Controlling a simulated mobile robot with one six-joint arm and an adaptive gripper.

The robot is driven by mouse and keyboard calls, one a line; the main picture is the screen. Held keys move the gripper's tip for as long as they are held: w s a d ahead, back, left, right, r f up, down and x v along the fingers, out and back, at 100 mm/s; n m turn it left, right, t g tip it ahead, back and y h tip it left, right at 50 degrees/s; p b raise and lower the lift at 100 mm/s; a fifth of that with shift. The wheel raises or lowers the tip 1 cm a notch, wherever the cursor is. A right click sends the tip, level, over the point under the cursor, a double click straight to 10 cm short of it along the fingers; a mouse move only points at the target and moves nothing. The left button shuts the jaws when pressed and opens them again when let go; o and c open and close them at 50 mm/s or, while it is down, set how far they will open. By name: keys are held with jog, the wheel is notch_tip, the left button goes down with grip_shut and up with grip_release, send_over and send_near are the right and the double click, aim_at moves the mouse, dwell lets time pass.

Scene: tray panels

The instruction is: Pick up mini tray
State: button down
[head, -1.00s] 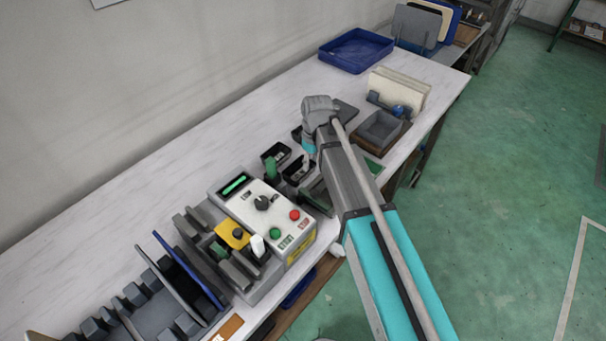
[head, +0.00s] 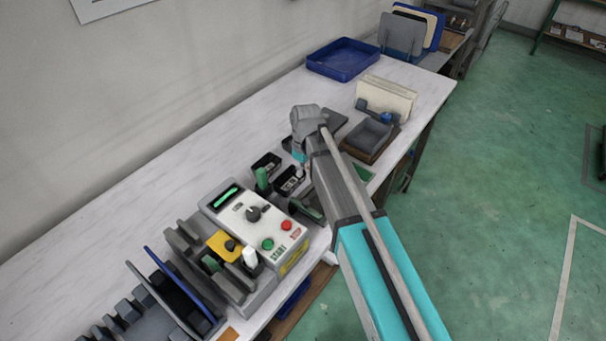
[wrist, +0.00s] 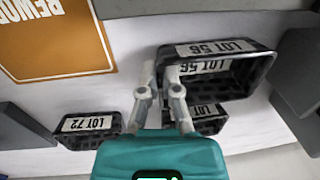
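A black mini tray (wrist: 258,68) with a white "LOT 56" label shows large in the wrist view, much nearer to the camera than the other small trays. My gripper (wrist: 160,72) has its two pale fingers close together on the tray's left end wall, one on each side of it, and appears shut on it. Two more black mini trays sit on the table: one labelled "LOT 72" (wrist: 87,125) at left, and one (wrist: 206,118) partly hidden below the near tray. In the head view my arm hides the fingertips and held tray; two mini trays (head: 266,163) (head: 289,181) show beside it.
A control box (head: 255,225) with buttons stands nearer along the table. A brown-and-grey tray (head: 370,138), upright cream panels (head: 388,97) and a blue bin (head: 342,60) lie farther along. An orange card (wrist: 52,42) lies at upper left of the wrist view. The wall-side table strip is clear.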

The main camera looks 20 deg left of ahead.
jog(key=shift+r+p, duration=1.4)
jog(key=shift+r, duration=0.1)
jog(key=s+d+r+p, duration=0.7)
jog(key=s+r+p, duration=0.2)
jog(key=s, duration=0.3)
jog(key=shift+r+p, duration=0.4)
jog(key=shift+d, duration=0.1)
jog(key=shift+r, duration=0.15)
notch_tip(320, 180, up, 12)
jog(key=p, duration=1.2)
jog(key=shift+w+r+p, duration=0.15)
jog(key=shift+p, duration=0.15)
